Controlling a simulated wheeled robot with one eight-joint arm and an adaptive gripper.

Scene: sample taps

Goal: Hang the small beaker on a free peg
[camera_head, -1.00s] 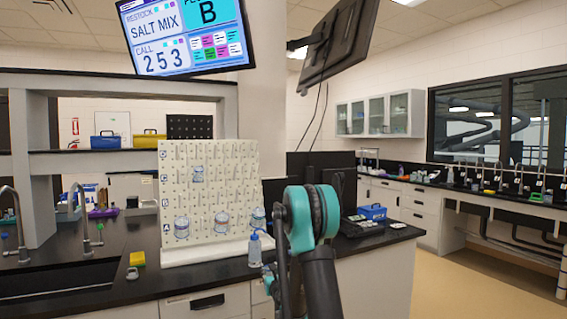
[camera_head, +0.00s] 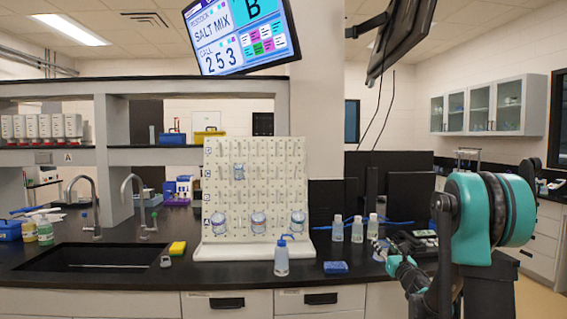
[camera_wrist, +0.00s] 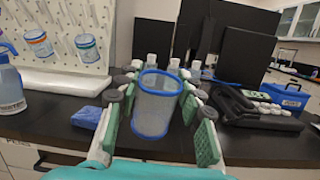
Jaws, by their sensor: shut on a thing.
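My gripper (camera_wrist: 157,122) is shut on a small clear beaker (camera_wrist: 154,112) with a blue rim, held upright with its mouth up between the green finger pads. In the head view my gripper (camera_head: 388,257) is at the lower right, low over the bench and to the right of the pegboard; the held beaker is hard to make out there. The cream pegboard (camera_head: 270,160) stands on the bench. Many pegs are bare, including those at the upper right.
White bottles (camera_head: 357,229) stand right of the board, before dark screens (camera_head: 405,185). A sink (camera_head: 90,258) and taps are at the left.

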